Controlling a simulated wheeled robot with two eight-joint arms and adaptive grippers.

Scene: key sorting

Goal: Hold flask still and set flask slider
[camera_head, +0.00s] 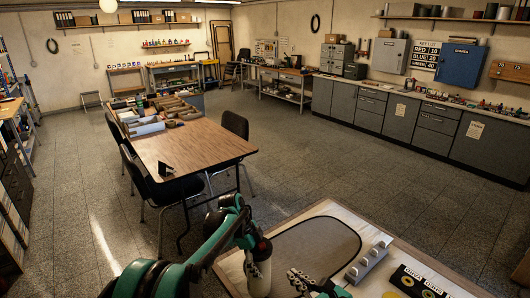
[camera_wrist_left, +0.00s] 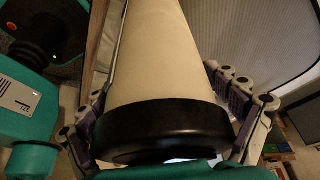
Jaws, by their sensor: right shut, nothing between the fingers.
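The flask (camera_head: 258,270) stands upright on the near workbench in the head view, with a pale body and a dark top. In the left wrist view its cream body (camera_wrist_left: 158,55) and a wide black end band (camera_wrist_left: 165,130) fill the middle. My left gripper (camera_head: 246,238) is at the flask, and in the left wrist view its fingers lie along both sides of the black band, seemingly closed on it. No slider can be made out on the flask. My right gripper (camera_head: 302,280) is shut and empty, to the right of the flask and apart from it.
The near workbench (camera_head: 232,272) carries a dark grey mat (camera_head: 315,250), a light grey block with pegs (camera_head: 367,262) and a black labelled holder (camera_head: 415,283) at right. A wooden table (camera_head: 200,150) with chairs stands beyond. The mat's middle is clear.

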